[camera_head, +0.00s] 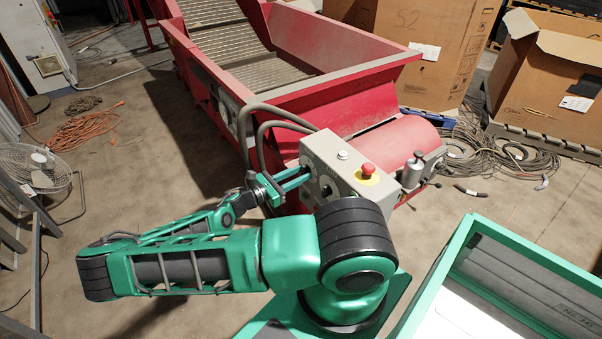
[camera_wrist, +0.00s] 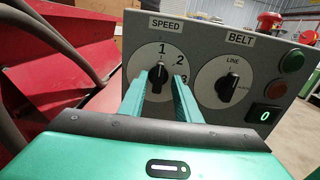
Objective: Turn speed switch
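The speed switch (camera_wrist: 158,76) is a black knob on a round white dial under a "SPEED" label in the wrist view. The numbers 1, 2 and 3 run clockwise from the top, and the knob points up toward 1. My gripper (camera_wrist: 161,77) is open, with one green finger on each side of the knob in this view. I cannot tell whether the fingers touch it. In the head view my gripper (camera_head: 305,176) reaches the dial side of the grey control box (camera_head: 336,158), and the dial is partly hidden.
A red emergency button (camera_head: 368,169) tops the box. Grey hoses (camera_head: 268,122) arch beside it. A green-rimmed bin (camera_head: 430,275) stands right.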

